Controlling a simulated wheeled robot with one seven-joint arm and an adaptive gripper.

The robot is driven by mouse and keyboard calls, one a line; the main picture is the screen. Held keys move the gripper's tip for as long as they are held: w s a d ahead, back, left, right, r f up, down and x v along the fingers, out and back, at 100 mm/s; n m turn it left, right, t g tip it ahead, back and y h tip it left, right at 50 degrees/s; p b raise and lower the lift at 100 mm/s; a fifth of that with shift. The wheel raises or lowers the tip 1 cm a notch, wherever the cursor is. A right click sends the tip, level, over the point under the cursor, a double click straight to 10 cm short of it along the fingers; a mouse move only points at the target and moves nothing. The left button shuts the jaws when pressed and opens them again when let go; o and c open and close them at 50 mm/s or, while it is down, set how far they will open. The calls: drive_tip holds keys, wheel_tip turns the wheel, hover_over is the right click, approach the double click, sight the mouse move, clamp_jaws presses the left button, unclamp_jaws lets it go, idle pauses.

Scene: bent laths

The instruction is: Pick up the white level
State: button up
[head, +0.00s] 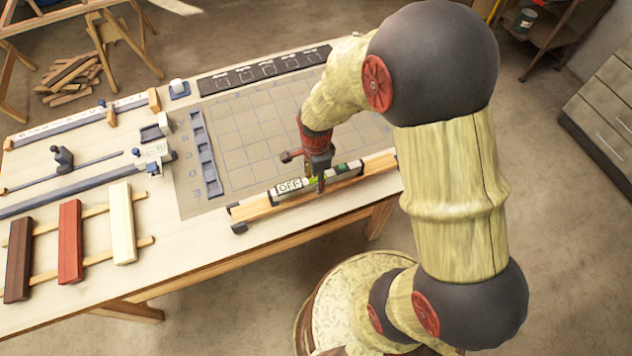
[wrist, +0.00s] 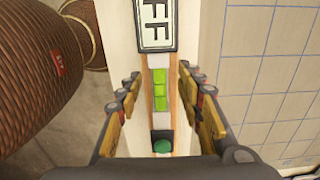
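The white level (head: 289,187) lies along the front edge of the workbench, on a wooden rail (head: 256,207). It bears an "OFF" label. In the wrist view the level (wrist: 158,65) runs up the middle, with a bright green vial and a round dark green button. My gripper (head: 316,182) is over the level's middle, pointing down. In the wrist view my gripper (wrist: 158,88) has one finger on each side of the level, with a visible gap on both sides. It is open and holds nothing. The gripper hides part of the level in the head view.
A grey gridded mat (head: 245,140) lies just behind the level. Brown, red (head: 70,240) and cream (head: 122,222) laths rest on two strips at the left. Bare bench lies left of the rail.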

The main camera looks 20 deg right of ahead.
drive_tip(key=shift+f, duration=0.35)
drive_tip(key=shift+c, duration=1.1)
drive_tip(key=c, duration=0.7)
clamp_jaws()
